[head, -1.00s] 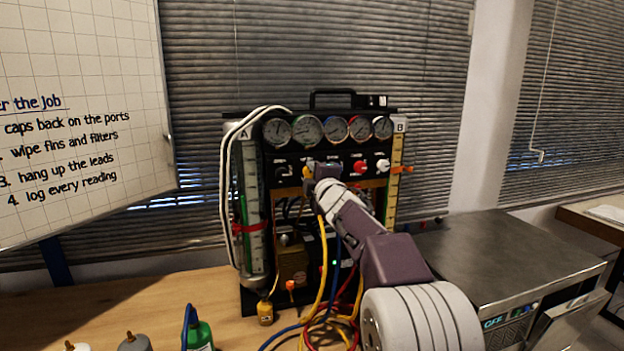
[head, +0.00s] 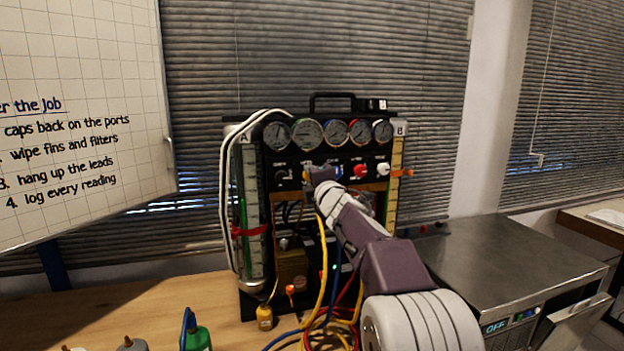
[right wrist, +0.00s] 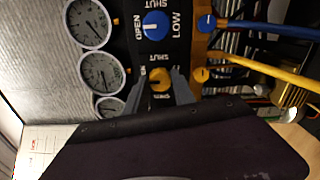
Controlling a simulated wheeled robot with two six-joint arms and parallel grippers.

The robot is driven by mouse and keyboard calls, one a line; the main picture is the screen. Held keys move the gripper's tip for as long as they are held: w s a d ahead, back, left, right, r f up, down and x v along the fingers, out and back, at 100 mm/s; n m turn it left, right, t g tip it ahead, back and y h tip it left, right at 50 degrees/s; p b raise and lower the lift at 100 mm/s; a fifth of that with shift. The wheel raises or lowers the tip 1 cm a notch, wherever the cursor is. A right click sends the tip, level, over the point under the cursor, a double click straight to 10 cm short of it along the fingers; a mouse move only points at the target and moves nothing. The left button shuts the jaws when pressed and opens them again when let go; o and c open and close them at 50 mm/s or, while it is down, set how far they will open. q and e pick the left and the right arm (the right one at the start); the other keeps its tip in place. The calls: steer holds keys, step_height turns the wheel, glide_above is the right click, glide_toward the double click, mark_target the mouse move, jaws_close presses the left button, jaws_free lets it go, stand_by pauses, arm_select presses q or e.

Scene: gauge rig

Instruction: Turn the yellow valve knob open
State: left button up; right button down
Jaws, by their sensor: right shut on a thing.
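The yellow valve knob (right wrist: 160,80) shows in the right wrist view on the rig's dark panel, with SHUT and partly covered OPEN lettering around it. My right gripper (right wrist: 165,88) has one finger on each side of the knob and is shut on it. In the head view my right gripper (head: 318,177) is at the gauge rig (head: 325,156), below the gauges, and mostly hides the knob. The larger blue knob (right wrist: 155,26), by the word LOW, sits beside the yellow one. My left gripper is not in view.
A red knob (head: 360,170) and a white knob (head: 383,168) sit to the right on the panel. Yellow, blue and red hoses (head: 325,275) hang below my right arm. A metal box (head: 505,262) stands at the right. Bottles stand at the front left.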

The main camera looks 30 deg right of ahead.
steer(key=shift+f, duration=0.1)
steer(key=c, duration=1.1)
jaws_free()
steer(key=shift+o, duration=0.2)
steer(key=v, duration=0.9)
